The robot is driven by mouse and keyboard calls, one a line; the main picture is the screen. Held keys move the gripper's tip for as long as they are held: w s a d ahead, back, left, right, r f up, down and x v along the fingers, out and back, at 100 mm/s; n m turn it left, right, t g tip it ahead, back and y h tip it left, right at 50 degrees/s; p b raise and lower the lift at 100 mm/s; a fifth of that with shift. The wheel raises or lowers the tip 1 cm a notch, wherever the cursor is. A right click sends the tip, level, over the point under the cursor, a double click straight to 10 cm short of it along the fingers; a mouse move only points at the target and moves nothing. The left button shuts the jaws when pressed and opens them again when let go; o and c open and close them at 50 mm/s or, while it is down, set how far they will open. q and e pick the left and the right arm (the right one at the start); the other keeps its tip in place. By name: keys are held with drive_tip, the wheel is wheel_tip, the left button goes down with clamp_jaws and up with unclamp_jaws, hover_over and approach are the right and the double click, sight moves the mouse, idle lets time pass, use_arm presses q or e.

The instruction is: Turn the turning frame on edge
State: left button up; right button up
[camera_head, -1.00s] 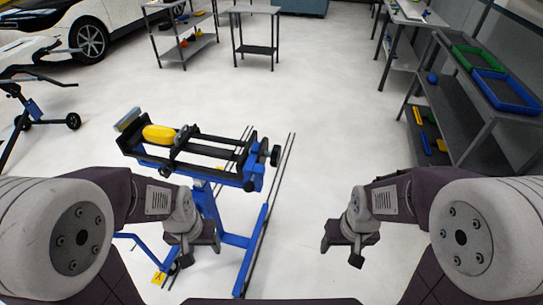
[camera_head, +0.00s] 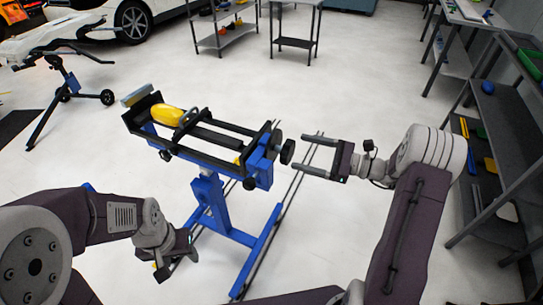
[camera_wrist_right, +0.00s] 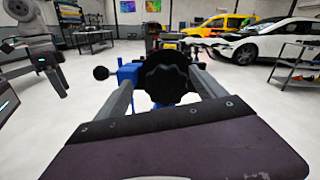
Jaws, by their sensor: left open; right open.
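The turning frame (camera_head: 208,150) is a black rectangular frame on a blue stand (camera_head: 213,205), left of centre in the head view. It lies roughly flat, with a yellow piece (camera_head: 167,115) at its far left end. A black knob (camera_head: 287,152) sticks out at its right end. My right gripper (camera_head: 303,155) is open, its two fingers pointing left at the knob. In the right wrist view the knob (camera_wrist_right: 167,77) sits between the fingertips; I cannot tell whether they touch it. My left gripper (camera_head: 178,262) is low at the lower left, open and empty, apart from the frame.
Grey shelves (camera_head: 505,150) line the right side. Small tables (camera_head: 295,40) stand at the back. The floor between is clear.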

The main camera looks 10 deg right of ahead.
sight(291, 153)
drive_tip(key=s+d+f+m+t, duration=0.1)
drive_tip(key=d+f+m, duration=0.1)
drive_tip(key=d+f, duration=0.1)
drive_tip(key=shift+h, duration=0.4)
drive_tip(key=x, duration=0.8)
drive_tip(key=shift+w+a+r, duration=0.2)
drive_tip(key=shift+a+r, duration=0.1)
drive_tip(key=shift+a, duration=0.05)
use_arm(q)
drive_tip(key=shift+s+a+f, duration=0.25)
drive_tip(key=shift+f, duration=0.25)
use_arm(e)
clamp_jaws()
drive_tip(key=shift+n, duration=0.3)
use_arm(q)
drive_tip(key=shift+f+b, duration=0.1)
drive_tip(key=shift+b, duration=0.2)
